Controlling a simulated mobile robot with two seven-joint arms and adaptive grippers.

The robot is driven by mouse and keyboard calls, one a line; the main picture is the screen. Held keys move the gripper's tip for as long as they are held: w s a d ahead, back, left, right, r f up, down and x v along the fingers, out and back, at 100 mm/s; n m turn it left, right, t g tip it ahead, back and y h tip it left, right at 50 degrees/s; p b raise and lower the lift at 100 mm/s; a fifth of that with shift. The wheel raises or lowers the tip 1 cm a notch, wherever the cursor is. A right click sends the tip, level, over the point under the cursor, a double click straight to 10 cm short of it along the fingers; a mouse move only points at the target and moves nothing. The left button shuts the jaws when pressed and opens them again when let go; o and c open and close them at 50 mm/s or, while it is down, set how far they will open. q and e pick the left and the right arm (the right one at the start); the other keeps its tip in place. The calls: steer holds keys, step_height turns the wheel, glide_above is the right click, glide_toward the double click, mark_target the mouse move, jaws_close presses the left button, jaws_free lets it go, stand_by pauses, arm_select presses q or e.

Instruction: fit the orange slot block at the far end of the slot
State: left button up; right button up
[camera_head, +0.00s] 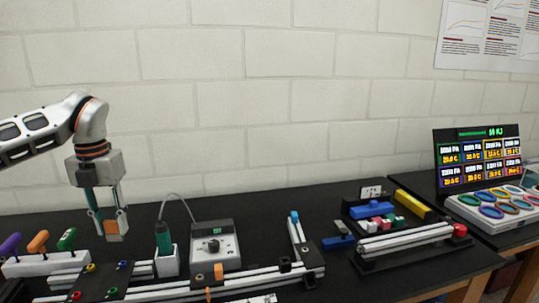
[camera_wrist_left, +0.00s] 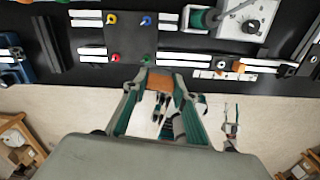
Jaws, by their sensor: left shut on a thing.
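My left gripper (camera_head: 112,236) is shut on an orange slot block (camera_head: 116,229) and holds it in the air above the left part of the bench. The block also shows between the fingertips in the left wrist view (camera_wrist_left: 159,83). The slotted aluminium rail (camera_head: 245,284) runs along the front of the bench, low and to the right of the gripper. It shows as pale strips in the left wrist view (camera_wrist_left: 205,57). Another small orange piece (camera_head: 218,271) is on the rail, next to a dark plate. My right gripper is not in view.
A dark plate with coloured knobs (camera_head: 103,282) lies across the left rails. A green-handled tool in a white holder (camera_head: 166,262) and a grey dial box (camera_head: 215,243) stand behind the rail. Coloured handles (camera_head: 40,242) stand at left.

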arm_select(q)
steer(key=f+m, duration=0.1)
steer(key=m, duration=0.1)
steer(key=d+m, duration=0.1)
steer(key=m, duration=0.1)
steer(key=d+f+m, duration=0.1)
steer(key=shift+w+f+m, duration=0.25)
steer(key=shift+f+m, duration=0.05)
steer(key=shift+m, duration=0.1)
steer(key=s+d+f+m, duration=0.5)
steer(key=s+f+m, duration=0.1)
steer(key=m, duration=0.9)
steer(key=s+d+f+m, duration=0.5)
steer(key=s+m, duration=0.1)
steer(key=m, duration=1)
steer(key=shift+s+f, duration=0.35)
steer(key=shift+f, duration=0.05)
